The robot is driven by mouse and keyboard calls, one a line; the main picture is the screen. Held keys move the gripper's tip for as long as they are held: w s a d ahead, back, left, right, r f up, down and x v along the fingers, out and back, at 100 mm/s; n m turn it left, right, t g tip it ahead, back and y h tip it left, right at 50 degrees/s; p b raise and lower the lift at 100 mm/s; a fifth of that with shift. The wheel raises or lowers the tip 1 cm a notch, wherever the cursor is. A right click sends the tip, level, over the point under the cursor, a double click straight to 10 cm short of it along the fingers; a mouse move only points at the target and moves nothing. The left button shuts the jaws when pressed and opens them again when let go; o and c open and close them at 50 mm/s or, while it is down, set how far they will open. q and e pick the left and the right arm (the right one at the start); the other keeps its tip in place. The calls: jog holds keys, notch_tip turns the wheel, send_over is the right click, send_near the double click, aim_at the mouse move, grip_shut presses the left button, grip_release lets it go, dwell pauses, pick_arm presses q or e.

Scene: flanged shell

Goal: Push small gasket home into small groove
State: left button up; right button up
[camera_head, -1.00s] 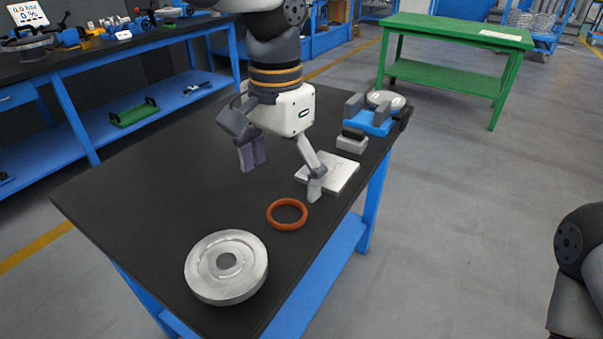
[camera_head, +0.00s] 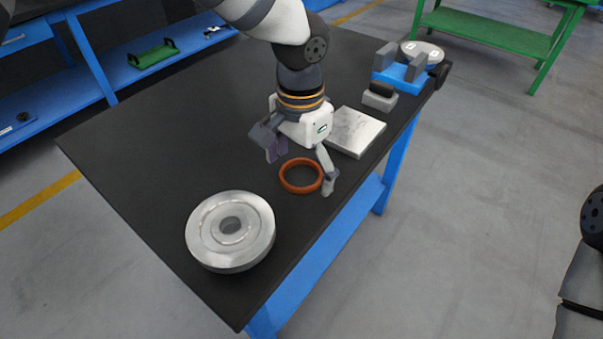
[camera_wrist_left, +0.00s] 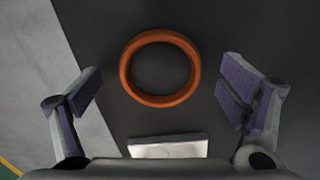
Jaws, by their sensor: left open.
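The small gasket, an orange ring (camera_head: 300,190), lies flat on the dark tabletop. My left gripper (camera_head: 302,170) is open and low over the table, with its fingers on either side of the ring and nothing held. In the left wrist view the ring (camera_wrist_left: 160,68) shows whole, ahead of and between the spread fingers (camera_wrist_left: 162,98), touching neither. The round metal flanged shell (camera_head: 205,240) sits near the table's front corner, left of the ring. It has concentric steps and a central hole; I cannot tell which step is the small groove. My right gripper is not seen.
A flat metal plate (camera_head: 356,130) lies behind the gripper near the table's right edge; it also shows in the left wrist view (camera_wrist_left: 168,151). A blue fixture (camera_head: 400,72) with grey blocks stands at the far right corner. The table's left side is clear.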

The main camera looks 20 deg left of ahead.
pick_arm(q)
jog(key=shift+r, duration=0.1)
jog(key=c, duration=1.4)
jog(key=shift+c, duration=0.2)
